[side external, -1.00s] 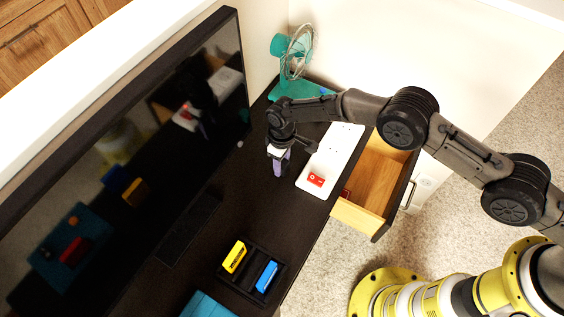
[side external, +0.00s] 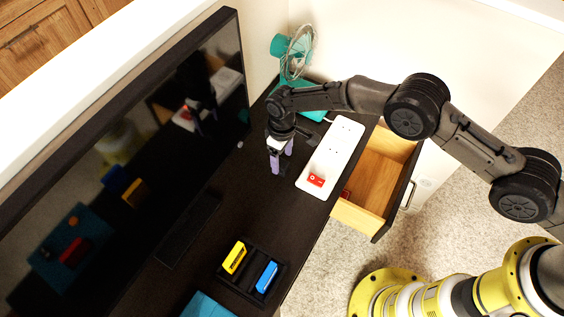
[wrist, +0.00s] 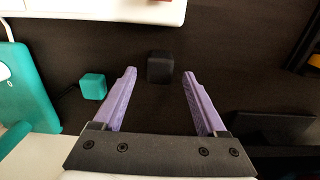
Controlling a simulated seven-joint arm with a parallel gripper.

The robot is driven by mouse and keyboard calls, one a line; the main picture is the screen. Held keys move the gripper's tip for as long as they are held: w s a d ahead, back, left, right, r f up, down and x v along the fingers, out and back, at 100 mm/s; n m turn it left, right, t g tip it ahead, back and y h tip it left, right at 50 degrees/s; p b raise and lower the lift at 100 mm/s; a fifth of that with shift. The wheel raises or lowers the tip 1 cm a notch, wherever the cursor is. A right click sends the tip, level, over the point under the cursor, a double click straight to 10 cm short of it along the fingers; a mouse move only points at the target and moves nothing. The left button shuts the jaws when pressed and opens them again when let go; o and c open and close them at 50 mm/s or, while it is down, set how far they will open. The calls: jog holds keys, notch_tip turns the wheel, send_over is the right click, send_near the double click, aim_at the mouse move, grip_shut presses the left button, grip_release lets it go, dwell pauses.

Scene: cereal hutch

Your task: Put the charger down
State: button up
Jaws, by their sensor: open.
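A small black block, which I take to be the charger (wrist: 160,68), rests on the dark desktop in the wrist view. It lies between the line of my two purple fingers, just past their tips, with a gap on each side. My gripper (wrist: 158,75) is open and empty. In the side view my gripper (side external: 281,166) points down just above the desk, left of the white power strip (side external: 336,150). The charger cannot be made out against the dark desk there.
A teal fan (side external: 290,50) stands at the back, and its teal plug cube (wrist: 93,86) lies left of my fingers. A black tray (side external: 250,285) holds yellow and blue items. An open drawer (side external: 375,175) is at the right. The television (side external: 130,130) borders the left.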

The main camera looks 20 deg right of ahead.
aim_at(282, 164)
notch_tip(282, 164, up, 8)
jog(key=shift+r, duration=0.2)
